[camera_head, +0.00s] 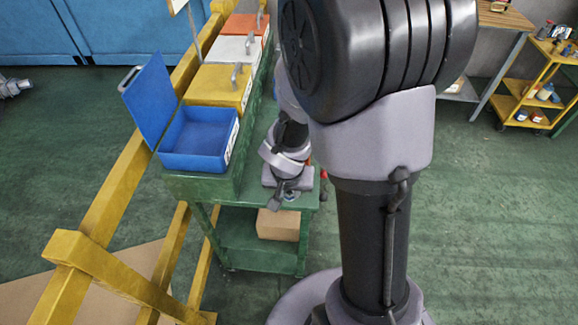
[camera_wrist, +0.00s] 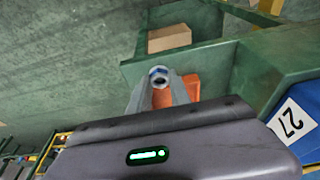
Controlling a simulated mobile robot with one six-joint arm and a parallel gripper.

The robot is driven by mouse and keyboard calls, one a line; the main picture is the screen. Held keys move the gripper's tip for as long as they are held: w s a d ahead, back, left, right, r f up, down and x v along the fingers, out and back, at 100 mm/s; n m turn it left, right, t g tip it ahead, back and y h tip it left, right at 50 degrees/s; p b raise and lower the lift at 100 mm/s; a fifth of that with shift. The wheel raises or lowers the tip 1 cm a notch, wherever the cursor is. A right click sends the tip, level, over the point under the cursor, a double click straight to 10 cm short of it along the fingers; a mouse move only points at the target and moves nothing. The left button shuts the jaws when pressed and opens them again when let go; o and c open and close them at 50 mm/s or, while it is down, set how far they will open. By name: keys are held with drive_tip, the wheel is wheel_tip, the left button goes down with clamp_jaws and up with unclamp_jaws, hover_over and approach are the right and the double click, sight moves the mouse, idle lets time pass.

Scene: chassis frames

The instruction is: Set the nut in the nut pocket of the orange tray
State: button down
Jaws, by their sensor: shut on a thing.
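My gripper (camera_wrist: 159,86) is shut on the nut (camera_wrist: 158,73), a grey and bluish ring held at the fingertips. Behind the fingers in the wrist view, part of the orange tray (camera_wrist: 189,84) shows on the green bench. The fingers and nut cover part of the tray, and its nut pocket cannot be made out. In the head view my gripper (camera_head: 281,196) is low over the front of the green cart, right of the blue bin. My arm hides most of that area there. The height of the nut over the tray is unclear.
An open-lidded blue bin (camera_head: 200,140) stands left of my gripper on the green cart (camera_head: 262,222). Behind it are a yellow bin (camera_head: 218,86), a white bin (camera_head: 236,48) and an orange bin (camera_head: 243,24). A cardboard box (camera_head: 278,225) sits on the lower shelf.

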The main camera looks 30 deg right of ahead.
drive_tip(key=w+d+p, duration=0.1)
drive_tip(key=w+d, duration=0.1)
drive_tip(key=w, duration=0.1)
drive_tip(key=w+d+p, duration=0.1)
drive_tip(key=w, duration=0.3)
drive_tip(key=w+d+f+p, duration=0.1)
drive_tip(key=w+d, duration=0.1)
drive_tip(key=w, duration=0.1)
drive_tip(key=shift+w+d+p, duration=0.15)
drive_tip(key=shift+d+p, duration=0.15)
drive_tip(key=shift+p, duration=0.1)
wheel_tip(320, 180, down, 4)
drive_tip(key=shift+r+b, duration=0.1)
drive_tip(key=shift+b, duration=1)
drive_tip(key=shift+w+r, duration=0.1)
drive_tip(key=shift+f, duration=0.2)
drive_tip(key=c, duration=1.2)
unclamp_jaws()
drive_tip(key=shift+r, duration=0.1)
